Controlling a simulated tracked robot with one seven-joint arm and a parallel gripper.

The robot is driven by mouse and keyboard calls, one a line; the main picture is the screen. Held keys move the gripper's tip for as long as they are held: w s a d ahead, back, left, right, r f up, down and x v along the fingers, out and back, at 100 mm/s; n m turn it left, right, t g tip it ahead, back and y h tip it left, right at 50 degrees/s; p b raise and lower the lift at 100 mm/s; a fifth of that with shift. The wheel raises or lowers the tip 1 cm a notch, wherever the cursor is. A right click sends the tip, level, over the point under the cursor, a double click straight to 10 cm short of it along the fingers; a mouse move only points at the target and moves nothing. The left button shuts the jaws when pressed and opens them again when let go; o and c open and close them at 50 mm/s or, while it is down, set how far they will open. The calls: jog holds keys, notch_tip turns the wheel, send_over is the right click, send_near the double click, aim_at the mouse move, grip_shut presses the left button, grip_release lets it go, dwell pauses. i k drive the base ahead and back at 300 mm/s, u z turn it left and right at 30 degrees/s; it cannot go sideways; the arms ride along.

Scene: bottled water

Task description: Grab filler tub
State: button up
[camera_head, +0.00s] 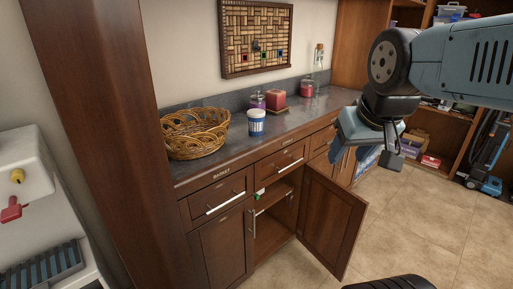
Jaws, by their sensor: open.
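A small white and blue tub (256,128), which looks like the filler tub, stands upright on the dark countertop (222,150), right of a wicker basket. Its label is too small to read. My gripper (350,158) hangs in the air to the right of the tub and apart from it, in front of the cabinets. It is open, with nothing seen between its fingers. My wrist partly hides it.
The wicker basket (195,133) sits left of the tub. Candles (275,99) and a glass bottle (319,57) stand behind it to the right. A lower cabinet door (330,218) hangs open into the room.

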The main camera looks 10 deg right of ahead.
aim_at(255, 116)
jog(key=u, duration=0.05)
jog(key=k, duration=0.6)
jog(key=z, duration=0.55)
jog(key=i, duration=1.6)
jog(key=u, duration=0.05)
